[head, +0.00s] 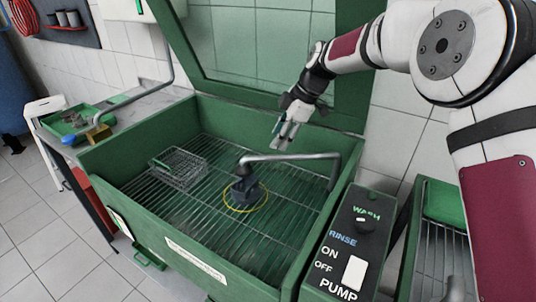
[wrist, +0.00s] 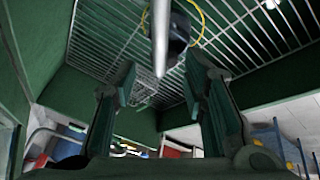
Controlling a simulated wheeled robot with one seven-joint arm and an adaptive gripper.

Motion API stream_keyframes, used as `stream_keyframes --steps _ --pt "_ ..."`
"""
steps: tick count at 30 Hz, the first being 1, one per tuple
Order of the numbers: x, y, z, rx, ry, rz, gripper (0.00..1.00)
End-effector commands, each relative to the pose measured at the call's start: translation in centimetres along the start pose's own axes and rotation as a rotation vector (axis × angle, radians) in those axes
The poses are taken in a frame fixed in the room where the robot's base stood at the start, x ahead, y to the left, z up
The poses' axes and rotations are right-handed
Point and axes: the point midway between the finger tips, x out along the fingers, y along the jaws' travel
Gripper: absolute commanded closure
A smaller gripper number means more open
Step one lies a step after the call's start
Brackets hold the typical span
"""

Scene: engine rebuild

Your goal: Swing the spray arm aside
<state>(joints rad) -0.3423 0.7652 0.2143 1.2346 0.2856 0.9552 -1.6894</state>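The spray arm (head: 295,157) is a bent grey metal pipe rising near the right wall of the green wash cabinet (head: 150,222). It reaches left across the basin, its end over a dark part (head: 247,192) inside a yellow ring on the wire rack. My gripper (head: 286,132) is above the basin, behind and above the pipe, pointing down. In the wrist view my gripper (wrist: 163,82) is open, with two dark green-grey fingers apart. The pipe (wrist: 161,40) shows between them in the picture, apparently beyond the fingertips. I see no contact.
A wire basket (head: 178,167) sits on the rack at left. The raised lid (head: 270,95) stands behind my gripper. A control panel (head: 345,250) is at the front right corner. A side bench (head: 150,92) with a green tray (head: 78,120) stands left. The rack's front is clear.

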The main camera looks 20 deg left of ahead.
Motion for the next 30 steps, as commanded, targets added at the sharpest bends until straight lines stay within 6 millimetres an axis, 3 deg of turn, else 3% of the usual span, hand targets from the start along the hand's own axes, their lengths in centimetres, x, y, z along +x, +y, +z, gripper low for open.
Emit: stream_keyframes --steps 6,12,18,26,27,30 --pt "4.4 -0.1 0.0 0.000 0.000 -0.003 0.60" --pt "7.3 -0.1 0.0 0.002 0.000 -0.002 0.60" --pt "8.5 0.0 0.0 0.001 -0.001 0.001 0.60" --pt "8.6 0.0 0.0 0.001 -0.001 0.001 0.60" --pt "8.6 0.0 0.0 0.002 -0.001 0.001 0.63" --pt "8.6 0.0 0.0 0.002 -0.001 0.001 0.85"
